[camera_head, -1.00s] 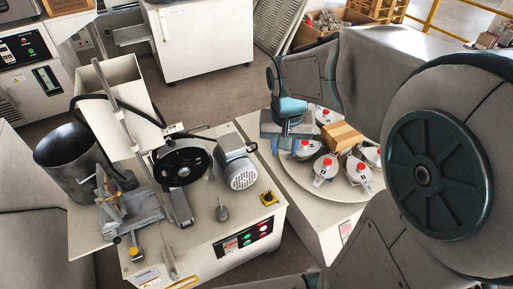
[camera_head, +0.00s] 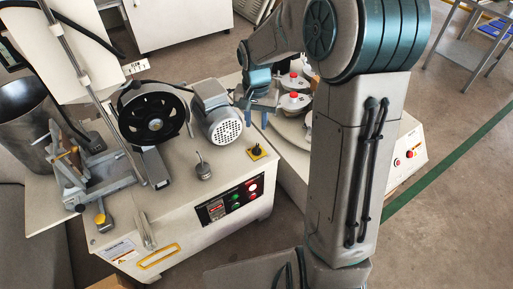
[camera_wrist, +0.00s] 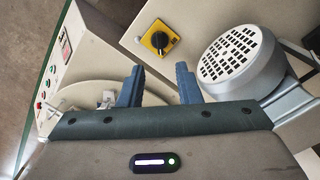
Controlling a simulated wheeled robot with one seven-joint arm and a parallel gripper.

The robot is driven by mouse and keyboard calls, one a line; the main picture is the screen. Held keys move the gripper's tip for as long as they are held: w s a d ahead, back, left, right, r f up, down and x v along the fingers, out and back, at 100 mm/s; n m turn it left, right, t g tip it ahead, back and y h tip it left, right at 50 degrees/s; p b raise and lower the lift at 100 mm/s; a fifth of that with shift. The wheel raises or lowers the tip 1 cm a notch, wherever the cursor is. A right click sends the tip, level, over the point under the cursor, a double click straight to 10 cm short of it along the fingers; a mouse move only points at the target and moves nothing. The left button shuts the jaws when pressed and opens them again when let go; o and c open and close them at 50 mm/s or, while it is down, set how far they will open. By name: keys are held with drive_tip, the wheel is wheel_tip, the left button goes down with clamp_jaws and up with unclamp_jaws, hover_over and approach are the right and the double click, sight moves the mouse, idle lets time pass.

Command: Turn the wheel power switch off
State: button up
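The switch with a black rotary knob on a yellow square plate (camera_head: 257,151) sits on the top right corner of the white wheel machine (camera_head: 210,178). It also shows in the wrist view (camera_wrist: 159,41), beyond my fingertips; the knob's on or off setting is too small to read. My gripper (camera_head: 257,121) is behind the switch, right of the grey motor (camera_head: 215,113). In the wrist view my gripper (camera_wrist: 158,74) is open, its two blue fingers apart with nothing between them, and not touching the knob. The black wheel (camera_head: 153,118) is left of the motor.
The motor (camera_wrist: 235,55) is close to my right finger in the wrist view. Red-capped holders (camera_head: 294,102) stand on the round table behind my arm. A dark bucket (camera_head: 25,120) is at left.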

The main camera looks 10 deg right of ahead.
sight(256, 148)
wheel_tip(256, 148, down, 11)
drive_tip(key=b, duration=0.4)
drive_tip(key=shift+r, duration=0.1)
clamp_jaws()
